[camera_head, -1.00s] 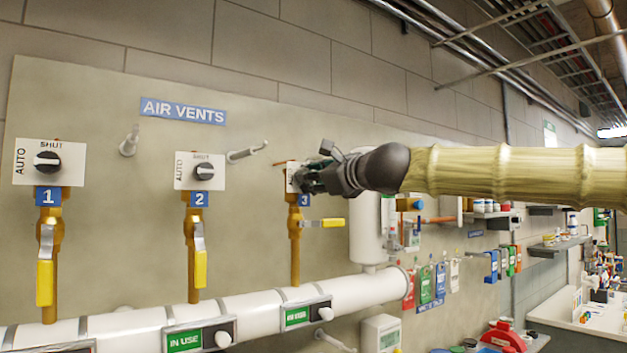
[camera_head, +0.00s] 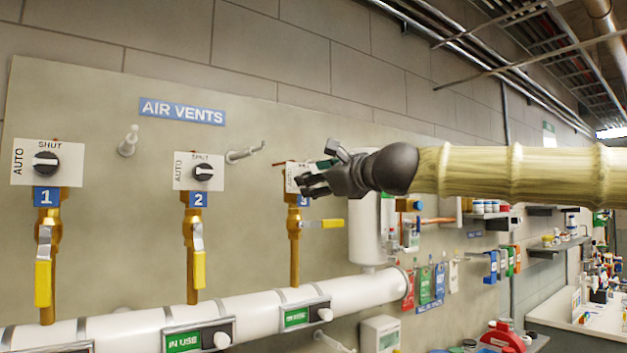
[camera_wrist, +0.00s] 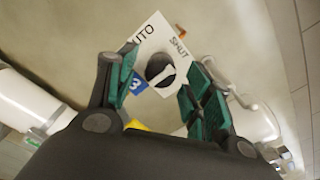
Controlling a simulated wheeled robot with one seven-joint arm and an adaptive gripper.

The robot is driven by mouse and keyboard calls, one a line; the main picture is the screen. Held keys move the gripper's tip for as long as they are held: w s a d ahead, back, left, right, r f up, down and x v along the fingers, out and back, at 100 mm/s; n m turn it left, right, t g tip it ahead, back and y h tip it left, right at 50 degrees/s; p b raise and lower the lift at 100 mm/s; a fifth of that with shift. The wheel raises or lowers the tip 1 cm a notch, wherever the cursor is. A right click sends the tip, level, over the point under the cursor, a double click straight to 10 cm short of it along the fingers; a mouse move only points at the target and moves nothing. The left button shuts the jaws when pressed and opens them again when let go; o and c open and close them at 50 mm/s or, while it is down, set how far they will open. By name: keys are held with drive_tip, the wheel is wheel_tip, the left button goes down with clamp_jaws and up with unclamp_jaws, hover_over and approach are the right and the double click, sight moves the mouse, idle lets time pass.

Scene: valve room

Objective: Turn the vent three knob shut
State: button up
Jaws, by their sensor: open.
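The vent three knob (camera_wrist: 160,69) is a dark round knob on a white plate marked AUTO and SHUT, with a blue 3 tag below it. Its white mark runs from lower left to upper right in the wrist view, roughly toward the word SHUT. My gripper (camera_wrist: 164,77) is open, its green-padded fingers on either side of the knob in this view, with no visible grip on it. In the head view my gripper (camera_head: 311,176) is in front of the vent three plate (camera_head: 291,175) and hides the knob.
Knobs one (camera_head: 46,162) and two (camera_head: 203,171) are to the left, their marks pointing toward AUTO. A yellow-handled valve (camera_head: 325,223) is just below my gripper. A white pipe (camera_head: 265,305) runs along the bottom. Grey pegs (camera_head: 245,152) stick out of the panel.

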drive_tip(key=v, duration=1)
drive_tip(key=shift+s+d, duration=0.15)
